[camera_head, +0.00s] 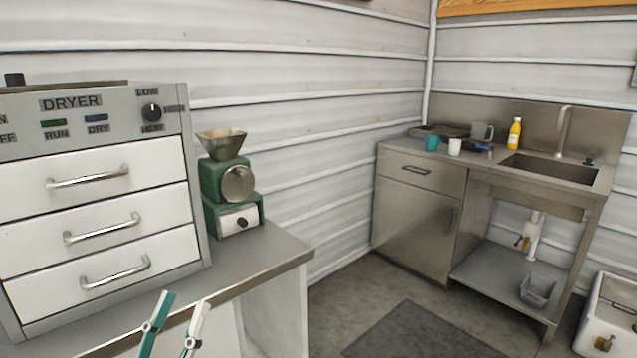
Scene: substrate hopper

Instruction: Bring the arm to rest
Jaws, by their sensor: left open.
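My left gripper (185,299) shows at the bottom edge of the head view, left of centre. Its two fingers, one green and one white, point up and stand apart with nothing between them. They appear in front of the grey counter's front edge (255,271). The rest of the left arm is out of the picture. My right gripper is not in view. A green machine with a metal hopper on top (222,145) stands on the counter, beyond the fingers and apart from them.
A dryer (70,125) with white drawers and bar handles stands on the counter at the left. A steel sink unit (420,215) with cups and a yellow bottle (514,134) is at the back right. A dark mat (415,335) lies on open floor. A white bin (608,310) is at the right edge.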

